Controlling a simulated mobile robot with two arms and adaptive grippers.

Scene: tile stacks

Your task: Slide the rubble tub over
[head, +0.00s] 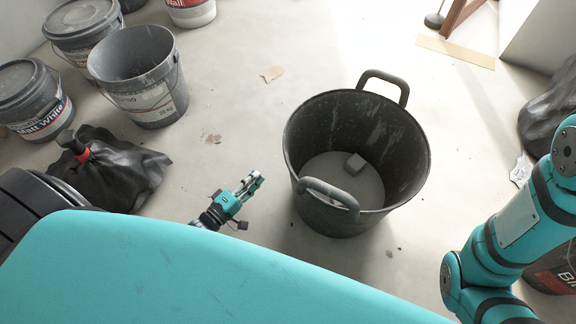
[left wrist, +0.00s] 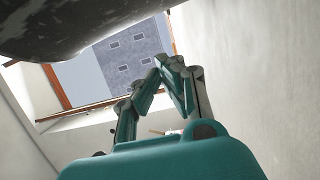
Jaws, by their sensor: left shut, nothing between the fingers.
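The rubble tub (head: 413,165) is a black, flexible bucket with two loop handles, upright on the floor right of centre in the head view. A small grey block lies on the grey layer at its bottom. My left gripper (head: 256,178) is low, to the left of the tub and apart from it, with its fingers closed and empty. It also shows in the left wrist view (left wrist: 172,62), fingertips together. The dark curved surface (left wrist: 80,25) at the top of that view may be the tub's side. My right arm shows at the right edge of the head view, but its gripper is out of sight.
Paint buckets (head: 140,80) stand at the upper left, with a dark bag (head: 120,175) below them. Another dark bag (head: 550,110) lies at the right edge. A wood strip (head: 455,52) lies at the upper right. The floor around the tub is mostly clear, with small debris.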

